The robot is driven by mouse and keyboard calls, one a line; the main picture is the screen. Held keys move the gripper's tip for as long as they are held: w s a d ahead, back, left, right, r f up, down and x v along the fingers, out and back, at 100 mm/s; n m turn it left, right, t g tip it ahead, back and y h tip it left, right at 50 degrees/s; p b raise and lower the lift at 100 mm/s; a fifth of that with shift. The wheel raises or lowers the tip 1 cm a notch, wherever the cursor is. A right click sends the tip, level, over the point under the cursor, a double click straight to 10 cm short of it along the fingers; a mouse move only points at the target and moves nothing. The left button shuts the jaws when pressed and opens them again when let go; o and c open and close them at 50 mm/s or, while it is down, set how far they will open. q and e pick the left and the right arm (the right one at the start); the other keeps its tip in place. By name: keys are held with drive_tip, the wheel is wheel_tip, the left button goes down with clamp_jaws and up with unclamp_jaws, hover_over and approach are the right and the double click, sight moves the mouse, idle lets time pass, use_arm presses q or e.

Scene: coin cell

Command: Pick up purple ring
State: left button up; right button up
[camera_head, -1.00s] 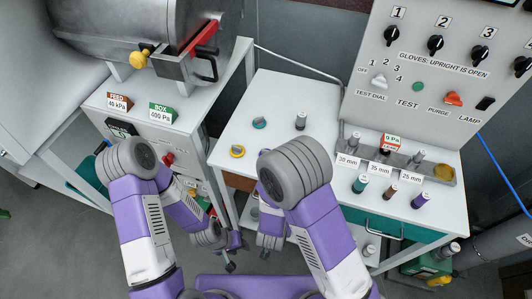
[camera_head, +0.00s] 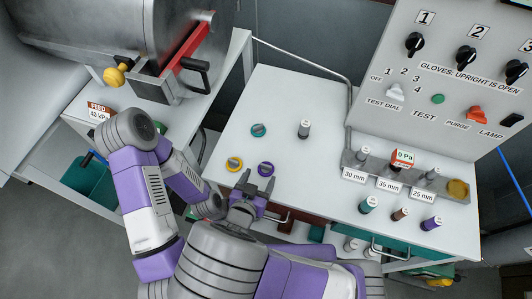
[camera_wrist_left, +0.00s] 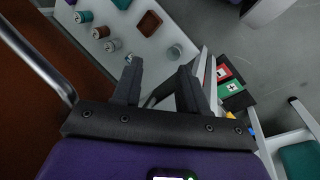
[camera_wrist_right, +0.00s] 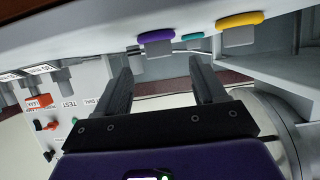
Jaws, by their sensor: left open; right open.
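The purple ring (camera_head: 266,169) lies on the white table near its front left corner, right of the yellow ring (camera_head: 234,163). My right gripper (camera_head: 257,182) is open and empty at the table's front edge, its fingertips just short of the purple ring. In the right wrist view the purple ring (camera_wrist_right: 157,36) shows beyond the open fingers (camera_wrist_right: 161,68), roughly in line with the gap between them. My left gripper is open and empty in the left wrist view (camera_wrist_left: 159,68); in the head view its fingers are hard to make out.
A teal ring (camera_head: 258,130) and a grey cylinder (camera_head: 304,129) stand farther back. A metal block with labels (camera_head: 405,176) and several coloured cylinders are at the right, before the control panel (camera_head: 455,75). The table middle is clear.

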sight(266, 167)
drive_tip(key=shift+w+d+f, duration=0.2)
drive_tip(key=shift+w+f, duration=0.1)
drive_tip(key=shift+w, duration=0.2)
drive_tip(key=shift+w+d+f+b, duration=0.25)
drive_tip(key=shift+w+d+b, duration=0.05)
drive_tip(key=shift+w+b, duration=0.3)
drive_tip(key=b+x, duration=0.1)
drive_tip(key=x, duration=0.3)
drive_tip(key=shift+w+r, duration=0.1)
drive_tip(key=shift+w, duration=0.1)
drive_tip(key=c, duration=1)
